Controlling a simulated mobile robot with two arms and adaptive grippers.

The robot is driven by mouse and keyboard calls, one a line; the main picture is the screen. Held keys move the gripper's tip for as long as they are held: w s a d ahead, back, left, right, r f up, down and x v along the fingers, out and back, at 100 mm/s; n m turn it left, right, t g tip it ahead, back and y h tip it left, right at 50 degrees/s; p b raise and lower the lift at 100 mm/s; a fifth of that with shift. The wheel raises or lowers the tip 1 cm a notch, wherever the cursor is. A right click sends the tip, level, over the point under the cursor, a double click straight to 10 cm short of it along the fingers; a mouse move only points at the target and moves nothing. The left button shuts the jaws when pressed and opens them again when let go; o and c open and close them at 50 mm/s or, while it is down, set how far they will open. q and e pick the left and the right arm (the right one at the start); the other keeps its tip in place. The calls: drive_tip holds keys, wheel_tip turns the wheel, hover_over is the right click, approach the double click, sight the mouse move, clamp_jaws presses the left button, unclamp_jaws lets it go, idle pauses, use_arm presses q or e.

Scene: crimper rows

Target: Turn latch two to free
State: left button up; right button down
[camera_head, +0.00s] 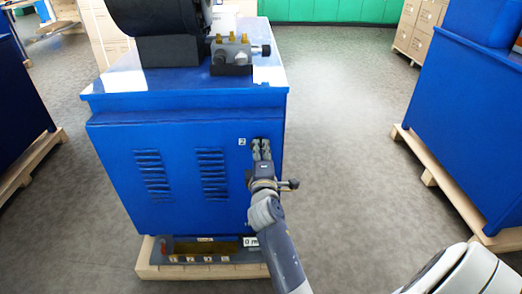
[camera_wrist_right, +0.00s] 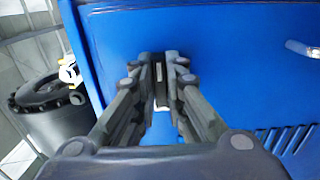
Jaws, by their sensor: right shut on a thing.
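The blue cabinet (camera_head: 130,190) stands in front of me, with a small white label "2" (camera_head: 242,142) at the upper right of its front panel. My right gripper (camera_head: 261,150) is at that panel, just right of the label. In the right wrist view its fingers (camera_wrist_right: 160,72) are closed around a small, narrow part, latch two (camera_wrist_right: 159,74), against the blue panel. The fingers hide most of the latch, so I cannot tell which way it is turned. My left gripper is not in view.
A dark machine (camera_head: 160,18) and a grey block with brass fittings (camera_head: 231,52) sit on the cabinet top. Vents (camera_head: 212,175) mark the panel's left and middle. Other blue cabinets on pallets stand left (camera_head: 20,110) and right (camera_head: 465,110). Grey floor (camera_head: 345,120) lies clear between.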

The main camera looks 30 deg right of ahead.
idle(0.4)
drive_tip(key=c, duration=1.6)
unclamp_jaws()
drive_tip(key=shift+c, duration=0.2)
